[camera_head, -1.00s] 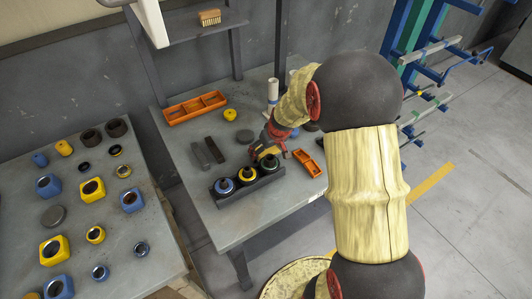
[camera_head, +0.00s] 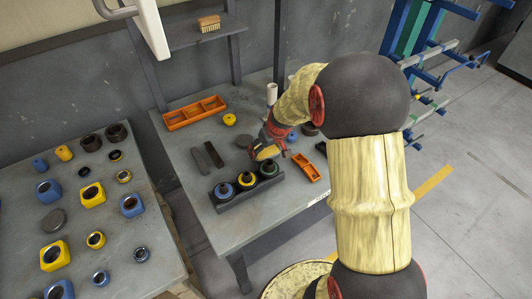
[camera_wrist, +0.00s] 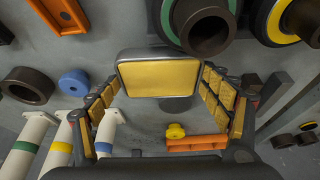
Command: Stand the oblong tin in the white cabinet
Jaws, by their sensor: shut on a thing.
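The oblong tin (camera_wrist: 160,78), with a yellow face and a metal rim, is between the two fingers of my gripper (camera_wrist: 160,95) in the wrist view. The gripper is shut on it. In the head view my gripper (camera_head: 268,146) is over the grey workbench, just behind the black rack of rings; a yellow patch there may be the tin or finger pads. At the top left of the head view a white panel with a handle (camera_head: 150,25) shows, perhaps part of the white cabinet; its inside is out of view.
The black rack (camera_head: 236,205) holds three rings close to the gripper. An orange tray (camera_head: 194,112), a small orange tray (camera_head: 306,167) and dark bars stand on the bench. A second table (camera_head: 110,240) at left carries many nuts and rings. A shelf (camera_head: 200,32) holds a brush.

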